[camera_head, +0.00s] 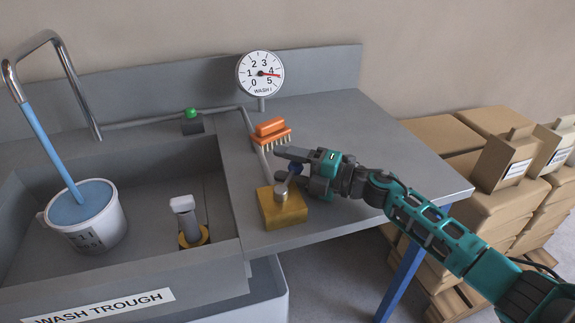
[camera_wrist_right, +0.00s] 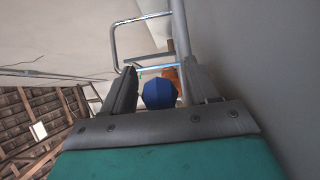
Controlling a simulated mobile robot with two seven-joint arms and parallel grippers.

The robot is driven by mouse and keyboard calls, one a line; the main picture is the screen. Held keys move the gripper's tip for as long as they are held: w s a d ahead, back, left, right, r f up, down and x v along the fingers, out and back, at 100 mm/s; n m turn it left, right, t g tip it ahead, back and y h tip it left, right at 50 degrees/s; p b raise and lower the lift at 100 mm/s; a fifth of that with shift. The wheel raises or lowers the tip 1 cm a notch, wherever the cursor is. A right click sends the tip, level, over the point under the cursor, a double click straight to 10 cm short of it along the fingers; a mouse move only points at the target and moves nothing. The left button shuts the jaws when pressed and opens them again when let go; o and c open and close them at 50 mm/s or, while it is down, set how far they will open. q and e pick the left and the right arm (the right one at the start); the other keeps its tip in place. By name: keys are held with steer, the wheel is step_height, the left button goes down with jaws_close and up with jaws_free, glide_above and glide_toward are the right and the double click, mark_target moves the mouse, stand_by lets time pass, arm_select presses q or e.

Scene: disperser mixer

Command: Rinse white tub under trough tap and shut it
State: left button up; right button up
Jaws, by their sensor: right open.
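The white tub (camera_head: 84,222) stands upright in the trough (camera_head: 150,262) at the left of the head view. A blue stream of water (camera_head: 50,150) runs from the bent metal tap spout (camera_head: 38,42) into it, and blue water shows near its rim. My right gripper (camera_head: 281,166) is open around the blue knob (camera_head: 296,168) of a lever on the brass valve block (camera_head: 282,212). In the right wrist view the blue knob (camera_wrist_right: 160,94) sits between the two fingers; contact cannot be told. My left gripper is out of view.
A dial (camera_head: 260,74) has its red needle between 4 and 5. An orange brush (camera_head: 270,132) lies behind the gripper. A grey plug-like post (camera_head: 186,215) stands in the trough. Cardboard boxes (camera_head: 480,205) stand right.

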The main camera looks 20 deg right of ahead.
jaws_close()
stand_by(0.6)
